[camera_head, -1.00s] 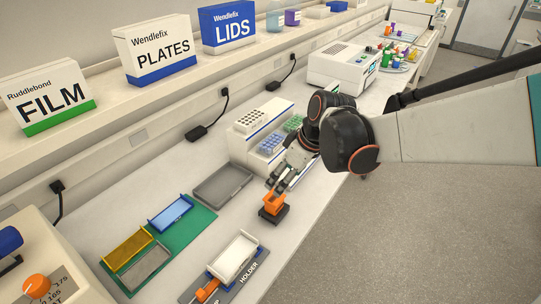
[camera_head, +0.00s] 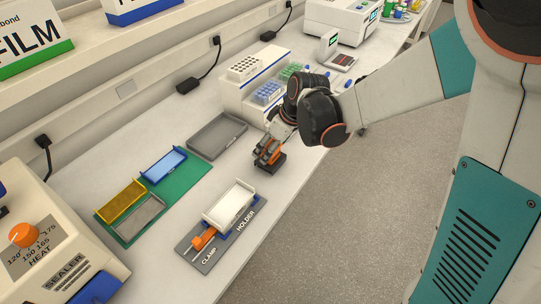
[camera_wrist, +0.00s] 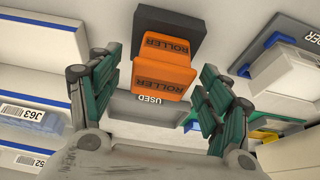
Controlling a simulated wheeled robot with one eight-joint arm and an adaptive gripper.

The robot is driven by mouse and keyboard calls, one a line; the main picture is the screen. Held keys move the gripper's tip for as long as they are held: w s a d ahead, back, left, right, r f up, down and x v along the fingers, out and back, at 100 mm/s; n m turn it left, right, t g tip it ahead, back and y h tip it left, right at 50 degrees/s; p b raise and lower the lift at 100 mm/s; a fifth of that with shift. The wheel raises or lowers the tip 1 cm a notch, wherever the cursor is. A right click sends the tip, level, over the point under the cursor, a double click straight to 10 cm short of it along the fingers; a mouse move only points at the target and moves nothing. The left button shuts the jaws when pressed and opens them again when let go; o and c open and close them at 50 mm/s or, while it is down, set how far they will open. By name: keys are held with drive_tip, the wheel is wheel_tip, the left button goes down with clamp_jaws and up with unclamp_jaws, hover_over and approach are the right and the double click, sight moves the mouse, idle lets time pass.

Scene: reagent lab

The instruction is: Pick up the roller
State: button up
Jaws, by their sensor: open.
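My gripper (camera_wrist: 162,92) is open, with one green-and-dark finger on each side of the roller in the wrist view. A gap shows between the roller and each finger. In the head view my gripper (camera_head: 266,155) reaches down at the roller from the upper right.
A white plate in the holder (camera_head: 231,203) with an orange clamp (camera_head: 203,239) lies in front. A grey tray (camera_head: 217,137) and a green mat (camera_head: 190,189) with blue and yellow pieces lie left. A tube rack stand (camera_head: 247,88) is behind. The sealer (camera_head: 50,250) stands at the lower left.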

drive_tip(key=shift+a+f, duration=0.15)
drive_tip(key=shift+f, duration=0.2)
drive_tip(key=shift+r, duration=0.1)
drive_tip(key=c, duration=1.3)
drive_tip(key=shift+o, duration=0.2)
wheel_tip(320, 180, up, 20)
drive_tip(key=p, duration=0.6)
